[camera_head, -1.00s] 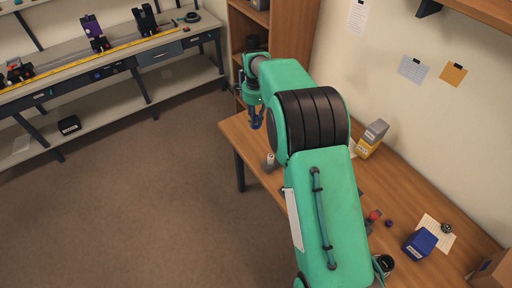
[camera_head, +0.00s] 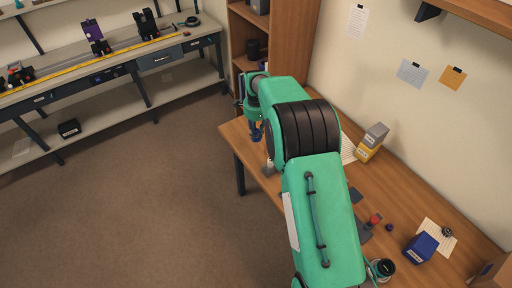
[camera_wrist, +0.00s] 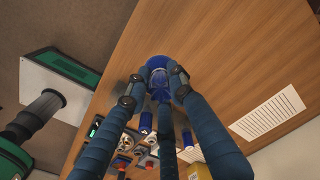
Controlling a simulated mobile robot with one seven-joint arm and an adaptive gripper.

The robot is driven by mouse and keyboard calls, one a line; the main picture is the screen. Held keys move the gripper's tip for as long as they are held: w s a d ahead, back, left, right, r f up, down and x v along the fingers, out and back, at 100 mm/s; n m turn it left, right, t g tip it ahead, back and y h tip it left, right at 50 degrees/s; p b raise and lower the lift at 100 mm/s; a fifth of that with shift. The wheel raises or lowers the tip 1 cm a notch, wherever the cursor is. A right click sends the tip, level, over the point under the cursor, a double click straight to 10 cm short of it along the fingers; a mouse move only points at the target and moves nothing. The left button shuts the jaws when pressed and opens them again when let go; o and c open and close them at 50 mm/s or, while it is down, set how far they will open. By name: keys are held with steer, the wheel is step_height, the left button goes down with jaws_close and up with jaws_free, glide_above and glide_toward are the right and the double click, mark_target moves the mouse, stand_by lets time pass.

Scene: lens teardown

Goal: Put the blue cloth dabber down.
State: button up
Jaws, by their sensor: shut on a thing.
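The blue cloth dabber (camera_wrist: 158,72) is between the fingers of my gripper (camera_wrist: 155,84) in the wrist view. Its round blue end shows past the fingertips, and the fingers are closed around it. Bare wooden desk top (camera_wrist: 215,55) lies behind it. In the head view my gripper (camera_head: 256,134) points down at the far left end of the desk, with a small dark blue part showing at its tip. I cannot tell whether the dabber touches the desk.
A small pale cylinder (camera_head: 270,164) stands near the desk's left edge, close to my arm. Grey and yellow boxes (camera_head: 372,141) stand by the wall. A blue box (camera_head: 420,247) and a red-topped item (camera_head: 375,219) are at the near end. A paper sheet (camera_wrist: 268,112) lies right of my gripper.

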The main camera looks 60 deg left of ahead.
mark_target(256, 130)
steer(key=shift+f, duration=2.4)
steer(key=shift+f, duration=0.1)
steer(key=shift+f, duration=1.75)
steer(key=shift+f+b, duration=0.2)
steer(key=shift+b, duration=0.15)
steer(key=o, duration=0.9)
steer(key=shift+r, duration=0.15)
step_height(256, 130, up, 12)
steer(key=shift+r+p, duration=0.1)
steer(key=shift+p, duration=0.4)
